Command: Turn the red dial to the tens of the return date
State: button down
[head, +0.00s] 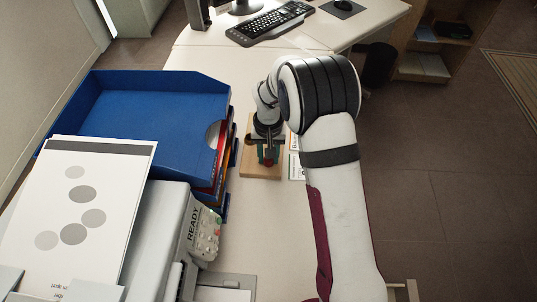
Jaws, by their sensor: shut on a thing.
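A small wooden board (260,172) lies on the white desk, right of the blue tray stack. My gripper (267,154) points down over the board, with its fingers shut at a small red part (268,153), which I take to be the red dial. A green part (261,156) shows just left of it. My wrist and fingers hide most of the dial, so its setting cannot be read. White papers with dark print and an orange mark (295,142) lie right of the board, partly covered by my arm. No date is readable.
Stacked trays with a blue top (150,105) stand close on the left. A grey printer (160,235) with a panel reading READY stands at the front left. A keyboard (270,22) and a mouse pad (342,9) lie at the back. The desk in front of the board is clear.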

jog(key=shift+m, duration=0.3)
dwell(0.4)
jog(key=c, duration=0.5)
grip_release()
jog(key=shift+r, duration=0.1)
notch_tip(320, 180, up, 16)
jog(key=shift+f, duration=0.2)
